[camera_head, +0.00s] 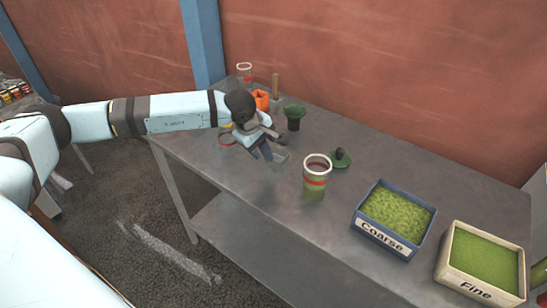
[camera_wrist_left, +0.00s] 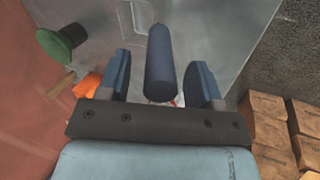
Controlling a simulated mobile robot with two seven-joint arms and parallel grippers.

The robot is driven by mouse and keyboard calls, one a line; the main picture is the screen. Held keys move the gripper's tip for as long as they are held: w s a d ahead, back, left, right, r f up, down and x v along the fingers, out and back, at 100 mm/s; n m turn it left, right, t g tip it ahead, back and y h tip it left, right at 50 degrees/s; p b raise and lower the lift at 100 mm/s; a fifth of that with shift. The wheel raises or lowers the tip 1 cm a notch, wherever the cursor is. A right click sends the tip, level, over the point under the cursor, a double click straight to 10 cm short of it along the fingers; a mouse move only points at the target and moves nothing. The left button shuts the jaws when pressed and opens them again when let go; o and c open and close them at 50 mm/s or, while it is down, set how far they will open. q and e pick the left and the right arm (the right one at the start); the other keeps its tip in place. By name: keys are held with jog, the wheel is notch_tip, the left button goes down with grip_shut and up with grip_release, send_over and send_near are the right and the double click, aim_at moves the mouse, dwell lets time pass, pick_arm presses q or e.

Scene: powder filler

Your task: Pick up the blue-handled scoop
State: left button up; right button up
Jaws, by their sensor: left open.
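The scoop's blue handle (camera_wrist_left: 160,62) stands between the two fingers of my left gripper (camera_wrist_left: 162,72) in the left wrist view. Gaps show on both sides of the handle, so the fingers are open around it and not closed on it. In the head view my left gripper (camera_head: 264,150) is low over the left part of the table, pointing down. A small grey metal piece (camera_head: 282,156) shows beside the fingertips, apparently the scoop's pan; the handle is mostly hidden there by the gripper. My right gripper is not in view.
The grey table (camera_head: 240,178) holds a striped cup (camera_head: 316,178), green funnel-like pieces (camera_head: 294,114) and (camera_head: 341,158), an orange object (camera_head: 262,99) and another cup (camera_head: 244,70). Coarse (camera_head: 395,215) and Fine (camera_head: 480,262) boxes stand at right. Cardboard boxes (camera_wrist_left: 275,120) show in the wrist view.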

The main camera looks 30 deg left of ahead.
pick_arm(q)
jog(key=shift+c, duration=0.4)
grip_shut()
jog(key=shift+r, duration=0.15)
